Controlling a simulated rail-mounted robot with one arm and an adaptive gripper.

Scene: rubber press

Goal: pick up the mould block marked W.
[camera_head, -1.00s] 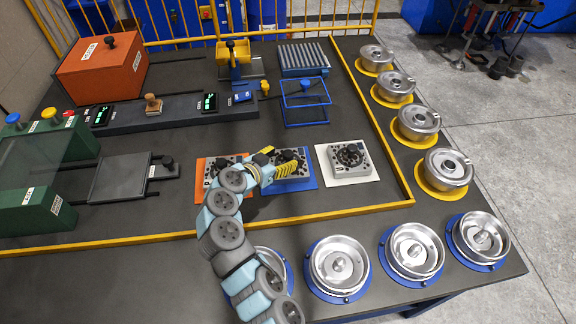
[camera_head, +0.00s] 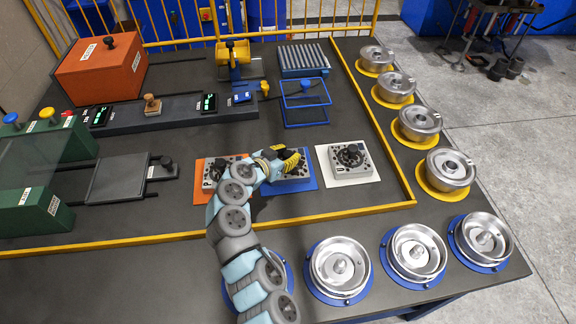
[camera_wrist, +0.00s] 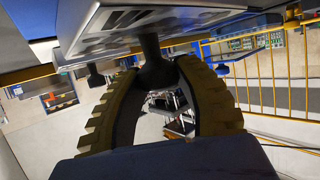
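The grey mould block (camera_head: 294,164) on the blue mat (camera_head: 310,183) is the middle one of three, partly hidden by my gripper. My gripper (camera_head: 284,158) reaches it from the left. In the wrist view, the block (camera_wrist: 160,22) fills the top, upside down, with part of a dark letter on its side that fits an inverted W. Its dark knob (camera_wrist: 156,70) sits between the tips of my two yellow-and-black fingers (camera_wrist: 160,68). Both tips seem to touch the knob, so the gripper looks shut on it. The block appears to rest on its mat.
Similar blocks lie on the orange mat (camera_head: 201,194) to the left and the white mat (camera_head: 346,177) to the right. A blue wire frame (camera_head: 305,103) stands behind. A yellow rail (camera_head: 330,212) runs in front, with round metal pots (camera_head: 338,268) beyond it.

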